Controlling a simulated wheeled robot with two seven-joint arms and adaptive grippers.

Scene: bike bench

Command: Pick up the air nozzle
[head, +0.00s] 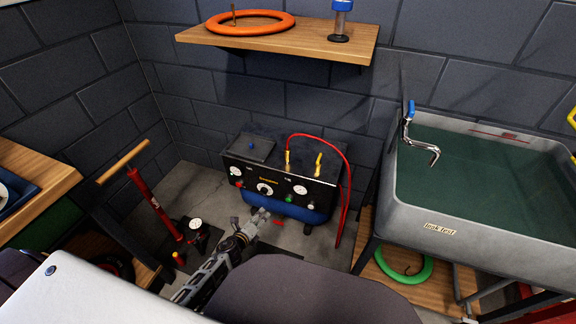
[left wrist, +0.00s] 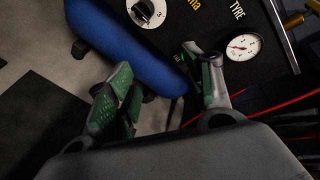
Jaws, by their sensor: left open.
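I cannot make out the air nozzle for certain. A red hose (head: 347,170) rises from a brass fitting (head: 287,163) on the compressor (head: 262,187), arcs over its right end and hangs down toward the floor. A small red piece (head: 279,222) shows just right of my left gripper (head: 262,214); I cannot tell what it is. My left gripper is open and empty, low in front of the compressor's blue tank (head: 295,211). In the left wrist view the open fingers (left wrist: 160,92) are beside the blue tank (left wrist: 125,40), with red hose (left wrist: 290,106) at the right. My right gripper is out of view.
A yellow piece (head: 319,165) stands on the compressor. A grey sink (head: 420,215) with dark water is at the right, above a green ring (head: 403,268). A red floor pump (head: 155,205) stands left. A shelf (head: 345,50) with an orange ring (head: 250,22) hangs above.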

